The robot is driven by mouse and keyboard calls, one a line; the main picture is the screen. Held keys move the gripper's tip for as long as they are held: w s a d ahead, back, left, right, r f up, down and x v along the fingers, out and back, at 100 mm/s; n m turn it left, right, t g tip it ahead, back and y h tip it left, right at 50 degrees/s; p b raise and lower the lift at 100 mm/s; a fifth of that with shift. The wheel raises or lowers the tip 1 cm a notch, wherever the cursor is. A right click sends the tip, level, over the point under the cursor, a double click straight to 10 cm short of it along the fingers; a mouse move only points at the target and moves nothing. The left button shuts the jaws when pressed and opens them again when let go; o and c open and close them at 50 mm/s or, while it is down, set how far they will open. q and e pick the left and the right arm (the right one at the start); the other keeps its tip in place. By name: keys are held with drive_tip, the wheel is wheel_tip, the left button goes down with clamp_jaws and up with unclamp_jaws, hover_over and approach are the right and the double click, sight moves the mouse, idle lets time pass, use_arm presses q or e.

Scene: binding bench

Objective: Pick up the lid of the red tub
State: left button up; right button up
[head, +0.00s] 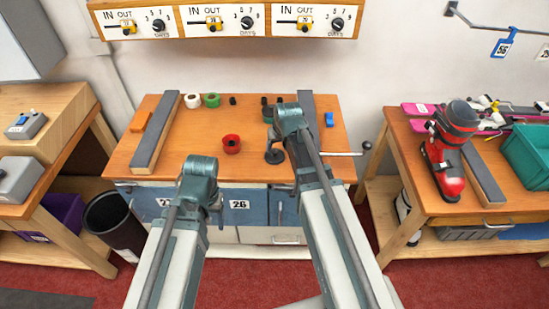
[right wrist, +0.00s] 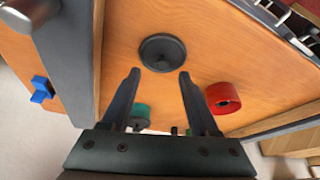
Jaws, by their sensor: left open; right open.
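The red tub (head: 231,144) stands on the wooden bench, with a dark hollow in its top; it also shows in the right wrist view (right wrist: 222,97). A dark round lid with a knob (right wrist: 162,52) lies apart from it on the bench, and shows in the head view (head: 274,157) just right of the tub. My right gripper (right wrist: 159,72) is open and empty, with its fingertips on either side of the lid's near edge in the picture; contact cannot be told. My left gripper (head: 216,203) is at the bench's front, away from the lid, its fingers mostly hidden.
A green tub (right wrist: 140,112) stands near my right gripper. Dark grey bars (head: 158,130) lie along both sides of the bench. White (head: 193,100) and green (head: 212,100) rolls stand at the back. A blue block (head: 329,119) lies at right. The bench's left middle is clear.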

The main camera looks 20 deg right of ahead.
sight(275, 151)
drive_tip(key=b+x, duration=0.3)
drive_tip(key=x, duration=0.1)
drive_tip(key=shift+a+f, duration=0.15)
drive_tip(key=shift+c, duration=0.3)
clamp_jaws()
